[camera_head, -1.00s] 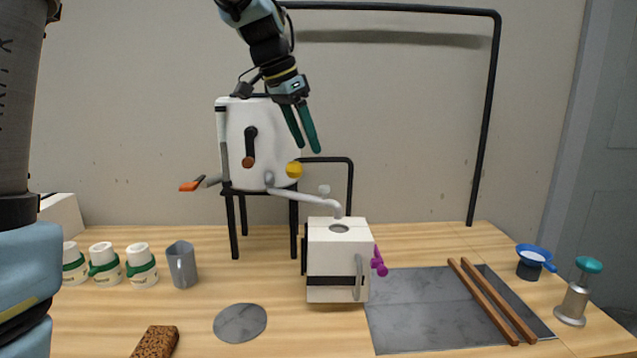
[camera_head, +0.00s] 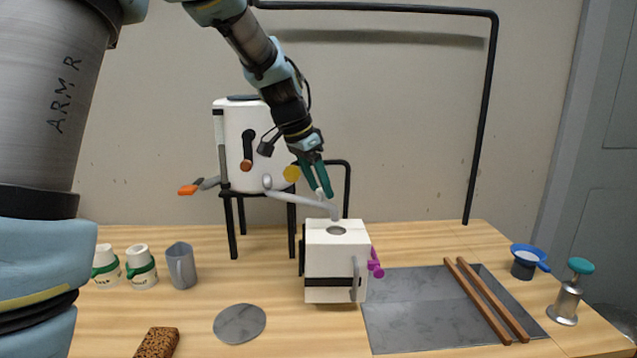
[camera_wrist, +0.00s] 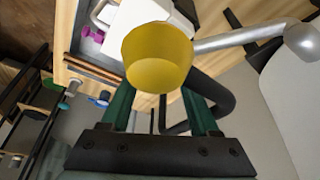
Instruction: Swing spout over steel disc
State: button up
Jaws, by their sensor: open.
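The grey spout (camera_head: 300,198) runs from the white tank (camera_head: 232,145) to the right, its outlet above the round opening of a white box (camera_head: 322,262). The flat round steel disc (camera_head: 240,323) lies on the table, left of the box and away from the outlet.
A grey mug (camera_head: 181,266) and white-green cups (camera_head: 141,267) stand left. A brown sponge (camera_head: 157,342) lies in front. Right are a grey slab (camera_head: 410,310) with two wooden sticks, a blue sieve (camera_head: 529,258) and a teal-topped tool (camera_head: 568,297). A black frame (camera_head: 487,120) arches behind.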

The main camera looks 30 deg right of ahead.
grip_shut()
dwell(0.3)
dwell(1.0)
